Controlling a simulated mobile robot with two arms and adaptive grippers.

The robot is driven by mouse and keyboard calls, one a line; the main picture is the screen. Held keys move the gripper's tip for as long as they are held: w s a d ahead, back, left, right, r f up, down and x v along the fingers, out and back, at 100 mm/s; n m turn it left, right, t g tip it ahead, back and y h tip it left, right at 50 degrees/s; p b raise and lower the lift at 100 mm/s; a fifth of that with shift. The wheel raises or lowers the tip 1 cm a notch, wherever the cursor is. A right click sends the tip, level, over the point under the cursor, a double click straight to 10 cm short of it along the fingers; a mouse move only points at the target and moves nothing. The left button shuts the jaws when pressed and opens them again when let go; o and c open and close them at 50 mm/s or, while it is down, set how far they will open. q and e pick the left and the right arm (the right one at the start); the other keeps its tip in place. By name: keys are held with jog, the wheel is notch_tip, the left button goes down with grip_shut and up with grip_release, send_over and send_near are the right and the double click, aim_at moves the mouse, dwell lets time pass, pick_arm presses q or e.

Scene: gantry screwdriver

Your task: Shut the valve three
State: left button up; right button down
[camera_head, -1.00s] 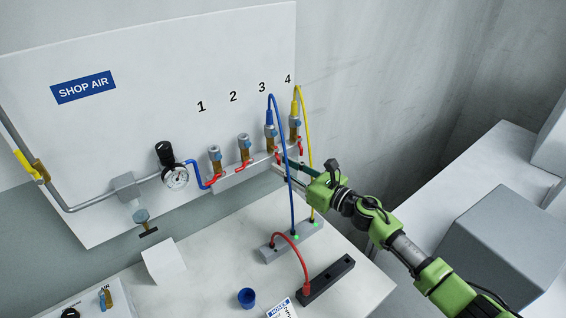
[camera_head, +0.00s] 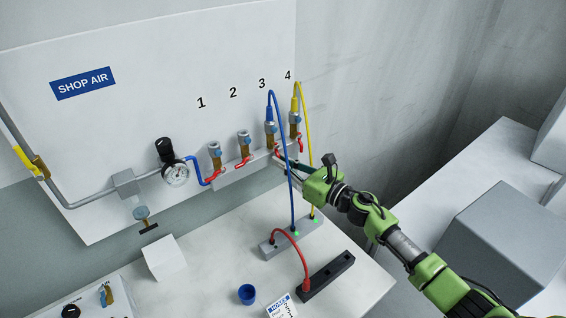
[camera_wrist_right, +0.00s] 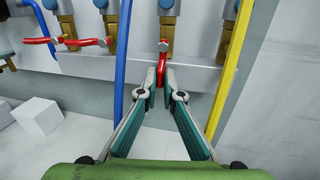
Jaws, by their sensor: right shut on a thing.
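Valve three (camera_head: 270,135) is a brass valve with a blue-grey fitting on the wall panel below the label 3, with a blue hose (camera_head: 291,180) plugged in on top. In the right wrist view its body (camera_wrist_right: 167,42) stands just beyond the fingers. Its red handle (camera_wrist_right: 161,66) points downward from the pivot bolt, between my fingertips. My right gripper (camera_wrist_right: 162,90) is shut on this handle; the fingers hide part of it. In the head view the right gripper (camera_head: 281,161) is at the valve row. My left gripper is not in view.
Valve one (camera_head: 215,157) and valve two (camera_head: 244,147) have red handles turned sideways. Valve four (camera_head: 295,122), with a yellow hose (camera_head: 308,130), is close on the right, its handle down. A grey manifold (camera_head: 283,243) stands on the bench below.

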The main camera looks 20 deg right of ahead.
jog(key=m, duration=0.1)
jog(key=a+m+b, duration=0.1)
jog(key=m, duration=0.1)
jog(key=shift+s+a+m+t+b, duration=0.15)
jog(key=shift+s+m+t+b, duration=0.1)
jog(key=shift+m+t+b, duration=0.15)
jog(key=m, duration=0.3)
jog(key=shift+s+a+r+t+b, duration=0.2)
jog(key=shift+a+t+b, duration=0.1)
jog(key=shift+a, duration=0.1)
jog(key=shift+a+r+m+t, duration=0.2)
jog(key=shift+a+m+t, duration=0.1)
jog(key=shift+m, duration=0.7)
jog(key=shift+s+a+r+m+t+h+p, duration=0.1)
jog(key=shift+a+r+m+t+h+p, duration=0.3)
jog(key=shift+m, duration=1.4)
jog(key=shift+s+r+m+t+h+p, duration=0.25)
jog(key=shift+r+m, duration=0.35)
jog(key=shift+m, duration=1.2)
jog(key=shift+w+a+r+m+t+h+p, duration=0.1)
jog(key=shift+a+r+m+t+h+p, duration=0.3)
jog(key=shift+m, duration=1.4)
jog(key=shift+d+r+g, duration=0.15)
jog(key=shift+d+g, duration=0.05)
jog(key=shift+g, duration=0.05)
jog(key=c, duration=2.2)
grip_release()
